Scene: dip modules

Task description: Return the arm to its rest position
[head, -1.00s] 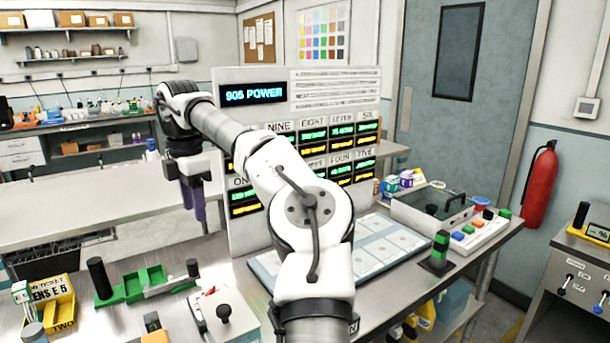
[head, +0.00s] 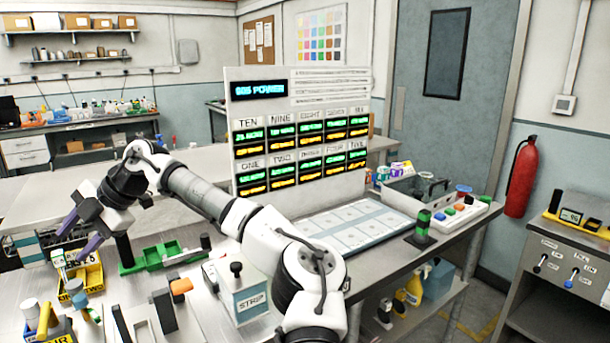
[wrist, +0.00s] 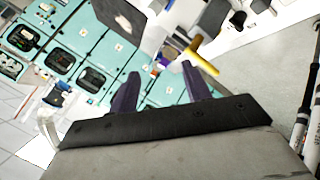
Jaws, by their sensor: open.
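My white and grey arm (head: 195,192) reaches to the left over the near bench in the head view. My gripper (head: 73,243) hangs at its end, with its two purple fingers pointing down and left. The fingers are apart and nothing shows between them. They are above and beside the yellow bin (head: 88,280) at the left; whether they touch anything cannot be told. In the wrist view my gripper (wrist: 160,72) shows both fingers spread, with a tilted view of teal panels (wrist: 75,35) beyond.
A green tray fixture (head: 165,254), a STRIP box (head: 245,300) and small tools crowd the bench's left. A button box (head: 460,212) is farther right.

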